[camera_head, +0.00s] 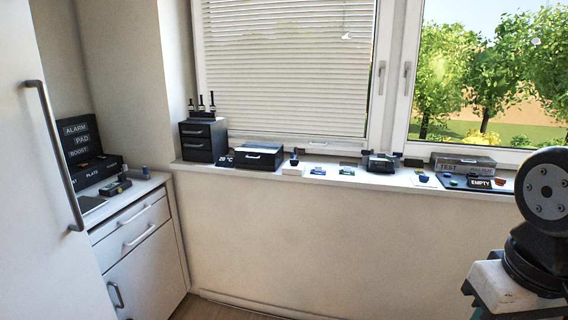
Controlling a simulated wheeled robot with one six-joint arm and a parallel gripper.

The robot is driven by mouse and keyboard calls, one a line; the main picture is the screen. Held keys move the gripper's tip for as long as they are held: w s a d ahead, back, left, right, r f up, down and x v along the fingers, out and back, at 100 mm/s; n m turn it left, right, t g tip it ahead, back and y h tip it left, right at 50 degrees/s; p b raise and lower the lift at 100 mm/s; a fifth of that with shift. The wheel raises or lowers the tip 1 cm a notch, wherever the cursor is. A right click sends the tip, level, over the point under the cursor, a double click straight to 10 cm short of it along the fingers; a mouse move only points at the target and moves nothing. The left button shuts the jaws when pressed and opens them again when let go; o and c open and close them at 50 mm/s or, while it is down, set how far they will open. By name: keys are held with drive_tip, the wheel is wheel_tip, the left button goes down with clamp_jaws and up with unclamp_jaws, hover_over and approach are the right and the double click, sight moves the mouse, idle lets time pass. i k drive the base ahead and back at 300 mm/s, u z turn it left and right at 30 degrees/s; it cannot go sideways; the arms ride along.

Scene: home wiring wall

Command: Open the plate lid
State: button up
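A dark box (95,172) marked "PLATE" along its front stands on the left counter, below an upright black board (78,139) that reads "ALARM", "PAD" and "BOOST". The box is small and far off, so I cannot tell its lid apart or say whether it is open or closed. My gripper is out of view. Only part of my arm shows at the right edge, far from the box.
A white door (30,250) with a long handle (55,150) fills the left foreground. White drawers (135,228) stand under the counter. The windowsill (400,178) holds a black drawer unit (203,140), a handled dark box (259,156), a "TEST" box (463,164) and small parts.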

sight(264, 154)
drive_tip(key=u, duration=0.5)
drive_tip(key=k, duration=0.65)
drive_tip(key=u, duration=1.05)
drive_tip(key=i, duration=1.4)
drive_tip(key=z, duration=0.95)
drive_tip(key=i, duration=0.55)
drive_tip(key=z, duration=0.5)
